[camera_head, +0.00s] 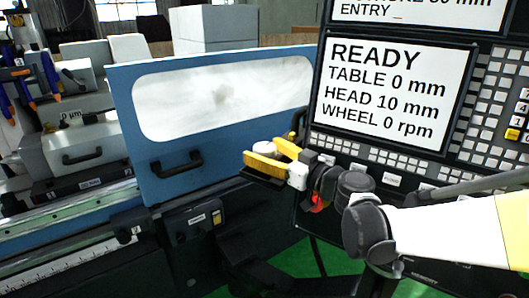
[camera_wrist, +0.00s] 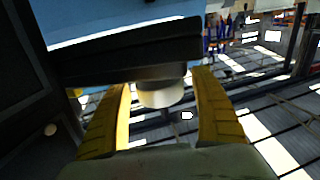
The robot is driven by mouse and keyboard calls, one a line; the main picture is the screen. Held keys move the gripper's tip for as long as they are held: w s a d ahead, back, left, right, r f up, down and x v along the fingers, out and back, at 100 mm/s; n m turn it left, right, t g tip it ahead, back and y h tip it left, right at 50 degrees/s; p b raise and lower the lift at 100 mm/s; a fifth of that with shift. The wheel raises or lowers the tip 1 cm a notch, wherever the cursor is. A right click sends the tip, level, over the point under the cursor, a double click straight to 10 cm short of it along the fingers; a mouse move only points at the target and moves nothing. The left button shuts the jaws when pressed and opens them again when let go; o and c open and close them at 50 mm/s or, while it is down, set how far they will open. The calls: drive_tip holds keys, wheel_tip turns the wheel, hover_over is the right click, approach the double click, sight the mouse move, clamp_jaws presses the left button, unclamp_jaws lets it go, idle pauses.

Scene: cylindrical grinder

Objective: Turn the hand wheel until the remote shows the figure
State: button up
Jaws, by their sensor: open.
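My gripper (camera_head: 264,157) is in front of the blue door's right end, with its yellow fingers apart. In the wrist view, a pale round knob (camera_wrist: 160,93) sits between the open fingers (camera_wrist: 162,80), with gaps at its sides. The knob projects from a dark block (camera_wrist: 120,52). In the head view, a pale round top (camera_head: 264,148) shows at the fingers, probably the same knob. I cannot tell whether this is the hand wheel. No remote is clearly identifiable. The large screen (camera_head: 390,93) reads READY, TABLE 0 mm, HEAD 10 mm, WHEEL 0 rpm.
The blue door (camera_head: 215,190) with a window and black handle (camera_head: 177,163) stands left of my gripper. The control panel's key rows (camera_head: 395,180) lie close on the right, near my arm. A red button (camera_head: 319,204) is below my wrist. Green floor (camera_head: 300,262) shows beneath.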

drive_tip(key=c, duration=1.2)
drive_tip(key=shift+m+t+h, duration=0.3)
drive_tip(key=shift+h, duration=0.1)
drive_tip(key=m+t+h, duration=0.1)
drive_tip(key=h, duration=0.1)
drive_tip(key=m+t+h, duration=0.2)
drive_tip(key=shift+s+a+p, duration=0.1)
drive_tip(key=shift+a+p, duration=0.05)
drive_tip(key=shift+p, duration=0.15)
drive_tip(key=m+h, duration=0.2)
drive_tip(key=h, duration=0.1)
drive_tip(key=m+t+h, duration=0.1)
drive_tip(key=m+h, duration=0.2)
drive_tip(key=h, duration=0.1)
drive_tip(key=shift+t, duration=0.3)
drive_tip(key=m+h, duration=0.2)
drive_tip(key=h, duration=0.1)
drive_tip(key=m+g+h, duration=0.1)
drive_tip(key=m+h, duration=0.1)
drive_tip(key=h, duration=0.2)
drive_tip(key=shift+m+b, duration=0.3)
drive_tip(key=shift+b, duration=0.05)
drive_tip(key=shift+d+m+g+h, duration=0.1)
drive_tip(key=shift+m+g+h, duration=1)
drive_tip(key=shift+h, duration=0.55)
drive_tip(key=shift+d+m+g+h, duration=0.1)
drive_tip(key=shift+m+g+h, duration=0.95)
drive_tip(key=shift+h, duration=0.6)
drive_tip(key=shift+m, duration=0.25)
